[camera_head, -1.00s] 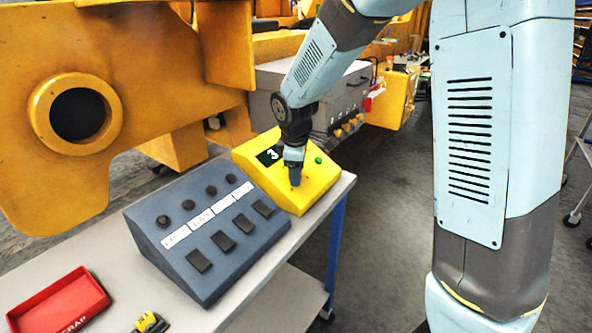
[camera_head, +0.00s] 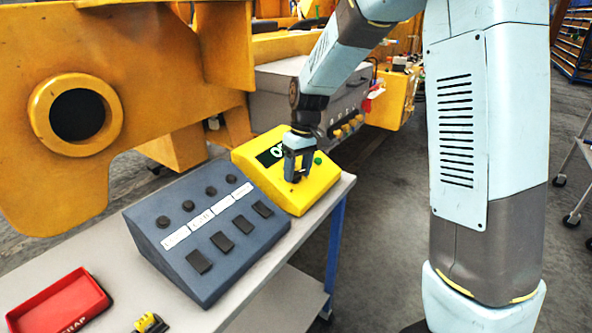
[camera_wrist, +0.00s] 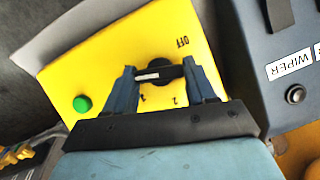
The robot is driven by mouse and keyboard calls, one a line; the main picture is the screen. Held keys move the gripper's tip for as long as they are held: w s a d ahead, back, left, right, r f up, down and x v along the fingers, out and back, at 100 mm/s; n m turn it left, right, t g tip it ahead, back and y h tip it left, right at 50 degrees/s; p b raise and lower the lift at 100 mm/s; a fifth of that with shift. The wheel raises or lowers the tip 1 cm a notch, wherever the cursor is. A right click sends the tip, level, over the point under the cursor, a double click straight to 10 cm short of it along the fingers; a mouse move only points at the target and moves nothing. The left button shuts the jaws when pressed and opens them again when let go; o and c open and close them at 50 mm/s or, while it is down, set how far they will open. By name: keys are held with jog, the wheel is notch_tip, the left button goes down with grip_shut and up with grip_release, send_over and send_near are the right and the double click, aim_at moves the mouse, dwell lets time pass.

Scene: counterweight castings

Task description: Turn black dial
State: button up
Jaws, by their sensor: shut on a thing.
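The black dial (camera_wrist: 160,62) sits on the sloped face of a yellow box (camera_head: 318,189). In the wrist view its bar lies nearly level, with a white mark on its left half. "OFF" is printed at its upper right, and numbers show below it. My gripper (camera_wrist: 160,74) is shut on the dial, one finger at each end of the bar. In the head view my gripper (camera_head: 297,177) comes down onto the box and mostly hides the dial. A green button (camera_wrist: 82,104) is beside the dial. The display (camera_head: 271,155) is partly covered and shows a "0"-like figure.
A grey-blue panel (camera_head: 168,250) with several knobs and switches stands close beside the yellow box. A red tray (camera_head: 60,308) and a small yellow part (camera_head: 150,322) lie on the grey bench (camera_head: 115,282). A large yellow casting (camera_head: 150,75) rises behind.

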jog(key=shift+w+d+r+m+y, duration=0.15)
jog(key=shift+m+y, duration=0.25)
jog(key=shift+m, duration=0.8)
jog(key=o, duration=1)
jog(key=shift+g, duration=0.3)
jog(key=shift+o, duration=0.2)
jog(key=v, duration=1.3)
jog(key=shift+d, duration=0.25)
jog(key=shift+r, duration=0.2)
